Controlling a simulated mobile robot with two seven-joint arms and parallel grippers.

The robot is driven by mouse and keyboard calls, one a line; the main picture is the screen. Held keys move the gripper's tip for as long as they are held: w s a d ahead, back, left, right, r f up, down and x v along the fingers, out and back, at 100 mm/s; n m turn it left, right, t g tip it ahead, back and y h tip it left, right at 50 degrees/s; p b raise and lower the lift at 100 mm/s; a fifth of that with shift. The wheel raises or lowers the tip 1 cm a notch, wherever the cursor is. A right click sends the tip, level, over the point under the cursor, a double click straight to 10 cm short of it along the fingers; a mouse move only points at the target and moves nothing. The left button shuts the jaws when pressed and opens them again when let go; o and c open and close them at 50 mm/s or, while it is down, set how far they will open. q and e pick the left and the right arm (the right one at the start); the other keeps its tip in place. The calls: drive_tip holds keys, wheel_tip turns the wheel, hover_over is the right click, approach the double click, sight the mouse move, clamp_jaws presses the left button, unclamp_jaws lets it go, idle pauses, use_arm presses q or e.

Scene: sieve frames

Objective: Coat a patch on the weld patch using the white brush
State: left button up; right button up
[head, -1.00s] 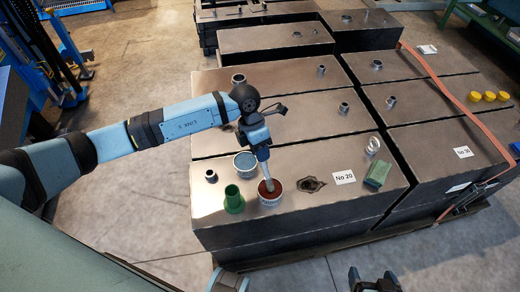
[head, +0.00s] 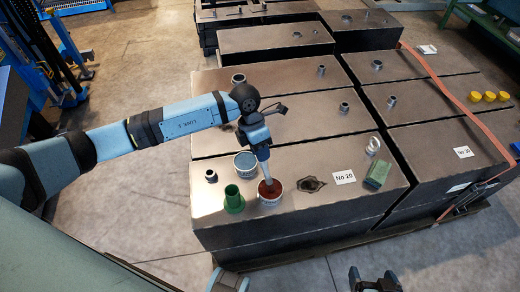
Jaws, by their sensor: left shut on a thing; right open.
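The weld patch (head: 311,184) is a dark, irregular mark on top of the front metal box, left of a "No 20" label. My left gripper (head: 260,144) is shut on the pale handle of the white brush (head: 265,170), left of the patch. The brush points down, with its lower end inside a white tin of red-brown coating (head: 271,198). Its bristles are hidden in the tin. My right gripper (head: 374,282) is open and empty at the bottom edge, in front of the boxes and partly cut off.
A tin with blue-grey contents (head: 245,162) stands just behind the red-brown one. A green flared piece (head: 234,200) is to the left. A green block (head: 377,174) and a clear ring-shaped item (head: 373,145) are right of the label. Short metal stubs rise from the boxes.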

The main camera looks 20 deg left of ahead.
drive_tip(key=shift+r, duration=0.1)
use_arm(q)
drive_tip(key=shift+r+p, duration=2.1)
drive_tip(key=shift+r, duration=1.35)
use_arm(e)
wheel_tip(320, 180, up, 4)
use_arm(q)
drive_tip(key=shift+r, duration=0.25)
drive_tip(key=s+a+r+m+y+p, duration=0.1)
drive_tip(key=r+m+y+p, duration=0.1)
drive_tip(key=r+m, duration=0.4)
drive_tip(key=s+a+r+m+y+p, duration=0.1)
drive_tip(key=r+m+p, duration=0.4)
drive_tip(key=m, duration=0.7)
drive_tip(key=s+a+r+m+y+p, duration=0.1)
drive_tip(key=a+r+m+y+p, duration=0.2)
drive_tip(key=r+m, duration=0.5)
drive_tip(key=shift+s+a+m+t+y+p, duration=0.15)
drive_tip(key=shift+s+m+t+y+p, duration=0.3)
drive_tip(key=shift+m+y, duration=0.4)
use_arm(e)
wheel_tip(320, 180, up, 9)
drive_tip(key=shift+s+d, duration=0.35)
drive_tip(key=shift+d, duration=0.05)
use_arm(q)
drive_tip(key=shift+w+f, duration=0.1)
